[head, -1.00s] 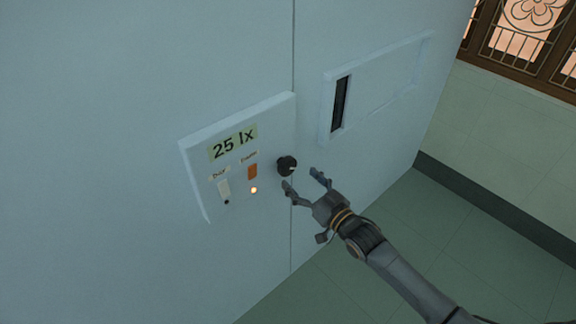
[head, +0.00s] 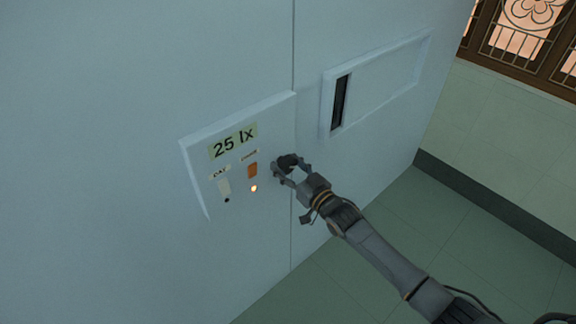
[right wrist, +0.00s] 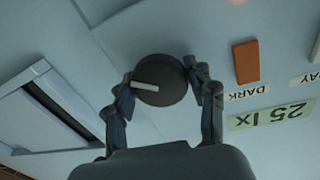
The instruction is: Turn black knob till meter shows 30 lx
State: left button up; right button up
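The black knob (right wrist: 160,81) with a white pointer bar sits on the wall panel (head: 194,152), and it also shows in the head view (head: 287,160). The meter (head: 233,142) on the panel reads 25 lx; it shows upside down in the right wrist view (right wrist: 268,116). My right gripper (head: 287,167) is at the knob. In the right wrist view its two fingers (right wrist: 158,75) lie on either side of the knob, with the tips against its sides. The white pointer lies nearly level there, tilted slightly. My left gripper is not in view.
An orange DARK switch (head: 252,171) and a pale switch (head: 224,188) are left of the knob, with a small lit lamp (head: 254,188) below. A recessed frame with a dark slot (head: 339,103) is to the right. Green floor lies below.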

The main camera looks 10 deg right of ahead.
jog(key=shift+n, duration=1)
jog(key=o, duration=1.1)
jog(key=shift+o, duration=0.2)
jog(key=v, duration=1.2)
jog(key=shift+d+f, duration=0.1)
